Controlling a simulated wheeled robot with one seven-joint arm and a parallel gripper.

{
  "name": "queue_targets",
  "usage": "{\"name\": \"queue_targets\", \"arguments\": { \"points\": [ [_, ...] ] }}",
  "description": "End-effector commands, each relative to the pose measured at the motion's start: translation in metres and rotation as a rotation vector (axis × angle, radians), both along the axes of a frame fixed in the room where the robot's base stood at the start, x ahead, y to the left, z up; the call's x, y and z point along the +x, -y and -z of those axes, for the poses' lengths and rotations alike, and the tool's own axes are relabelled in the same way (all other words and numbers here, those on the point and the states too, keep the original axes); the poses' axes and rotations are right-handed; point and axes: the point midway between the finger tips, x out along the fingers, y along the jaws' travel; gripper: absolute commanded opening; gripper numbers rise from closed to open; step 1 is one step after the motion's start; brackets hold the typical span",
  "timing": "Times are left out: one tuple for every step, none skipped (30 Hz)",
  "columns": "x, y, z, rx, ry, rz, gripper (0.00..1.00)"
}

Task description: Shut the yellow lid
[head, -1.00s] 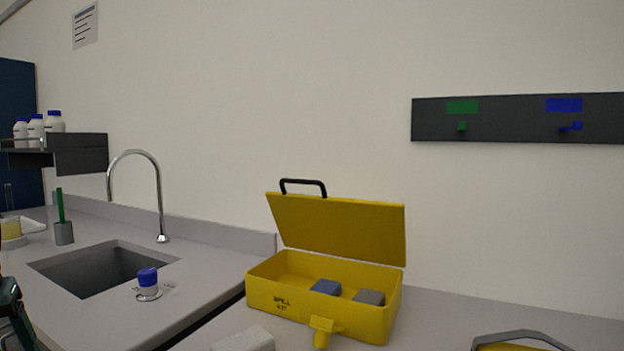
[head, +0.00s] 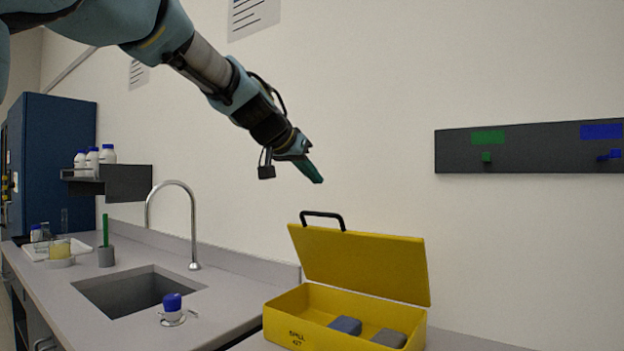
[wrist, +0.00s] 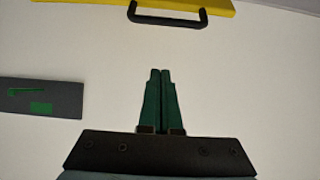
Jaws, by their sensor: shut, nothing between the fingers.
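The yellow lid (head: 362,264) stands raised and open at the back of the yellow spill kit box (head: 290,334). A black handle (head: 322,215) sticks up from the lid's top edge. My gripper (head: 318,181) is shut and empty, in the air above the lid and handle, not touching them. In the wrist view the green fingers (wrist: 161,72) are together, with the handle (wrist: 167,17) and a strip of the yellow lid (wrist: 200,4) beyond them at the top. The front of the box is cut off by the head view's lower edge.
A sink (head: 138,291) with a tall tap (head: 193,220) is at left. A dark rail (head: 530,150) is on the wall at right. The air around the lid is clear.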

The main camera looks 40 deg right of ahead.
Motion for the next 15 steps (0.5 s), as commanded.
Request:
{"name": "queue_targets", "arguments": {
  "points": [
    [0.002,0.009,0.004,0.005,-0.002,0.002,0.0],
    [0.003,0.014,0.007,0.005,-0.001,0.002,0.0],
    [0.005,0.021,0.012,0.004,-0.003,0.0,0.0],
    [0.006,0.025,0.015,0.004,-0.002,-0.001,0.0],
    [0.008,0.03,0.018,0.005,-0.002,0.001,0.0],
    [0.01,0.036,0.022,0.004,-0.002,-0.001,0.0],
    [0.011,0.041,0.026,0.005,-0.002,-0.001,0.0],
    [0.012,0.045,0.029,0.005,-0.002,-0.001,0.0],
    [0.014,0.052,0.033,0.005,-0.002,-0.001,0.0],
    [0.015,0.056,0.035,0.004,-0.001,0.0,0.0],
    [0.016,0.06,0.038,0.004,-0.001,-0.001,0.0],
    [0.017,0.06,0.042,0.002,-0.001,-0.003,0.0],
    [0.015,0.054,0.045,0.002,-0.001,-0.003,0.0],
    [0.014,0.051,0.048,0.001,-0.002,-0.002,0.0],
    [0.013,0.046,0.051,0.002,-0.002,-0.003,0.0]
  ]
}}
